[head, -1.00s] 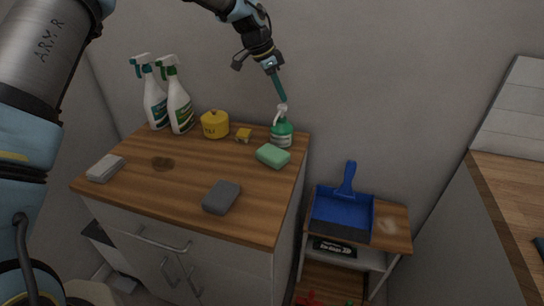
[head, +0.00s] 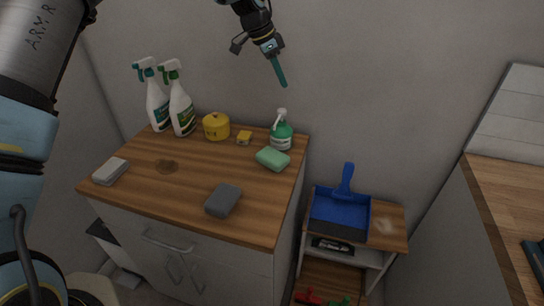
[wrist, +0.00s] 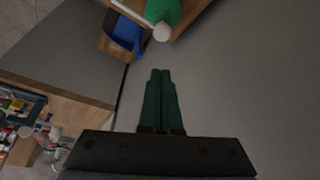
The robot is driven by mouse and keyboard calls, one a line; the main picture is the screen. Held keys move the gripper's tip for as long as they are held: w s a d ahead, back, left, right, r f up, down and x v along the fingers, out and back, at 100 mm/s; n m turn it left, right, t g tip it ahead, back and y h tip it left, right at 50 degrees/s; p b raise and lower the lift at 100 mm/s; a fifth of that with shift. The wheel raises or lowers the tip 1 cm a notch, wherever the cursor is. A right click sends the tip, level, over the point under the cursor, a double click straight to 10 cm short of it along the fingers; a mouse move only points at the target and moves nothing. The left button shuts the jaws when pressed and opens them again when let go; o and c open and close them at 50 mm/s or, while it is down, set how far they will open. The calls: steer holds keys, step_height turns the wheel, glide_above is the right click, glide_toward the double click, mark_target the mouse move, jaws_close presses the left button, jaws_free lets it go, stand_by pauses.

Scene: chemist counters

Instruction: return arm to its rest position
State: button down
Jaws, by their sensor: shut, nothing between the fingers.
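My gripper (head: 281,74) is in the upper middle of the head view, with its green fingers shut and nothing between them. It is in the air in front of the wall, above the green pump bottle (head: 281,132) and apart from it. In the wrist view my gripper (wrist: 160,78) also shows its two fingers together. The green bottle's pump head (wrist: 161,32) is near the top of that view, beyond the fingertips. My upper arm fills the left edge of the head view.
The wooden counter (head: 190,205) holds two spray bottles (head: 182,110), a yellow pot (head: 216,126), a yellow block (head: 244,138), a green sponge (head: 273,158), a dark sponge (head: 223,200) and a pale one (head: 110,171). A blue dustpan (head: 340,210) lies on a lower shelf unit. Another counter (head: 510,205) stands right.

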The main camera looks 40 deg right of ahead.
steer(key=shift+f, duration=0.1)
stand_by(0.3)
steer(key=w+a+f+n+t+y+b, duration=0.1)
steer(key=w+a+n, duration=0.2)
steer(key=a, duration=0.7)
steer(key=w+a+n+t, duration=0.1)
steer(key=w+a+n, duration=0.25)
steer(key=a, duration=0.65)
steer(key=w+a+f+n+t+y+b, duration=0.1)
steer(key=w+a+n, duration=0.25)
steer(key=a, duration=0.65)
steer(key=s+a+f+n, duration=0.1)
steer(key=s+a+n, duration=0.3)
steer(key=a, duration=0.5)
steer(key=s+a+n+y, duration=0.1)
steer(key=s+a+n, duration=0.3)
steer(key=a, duration=0.6)
steer(key=s+a+f+n+b, duration=0.1)
steer(key=s+a+n, duration=0.3)
steer(key=a, duration=0.5)
steer(key=shift+s+a+f+t+y, duration=0.3)
steer(key=shift+s+a+f+y, duration=0.05)
steer(key=shift+y, duration=0.05)
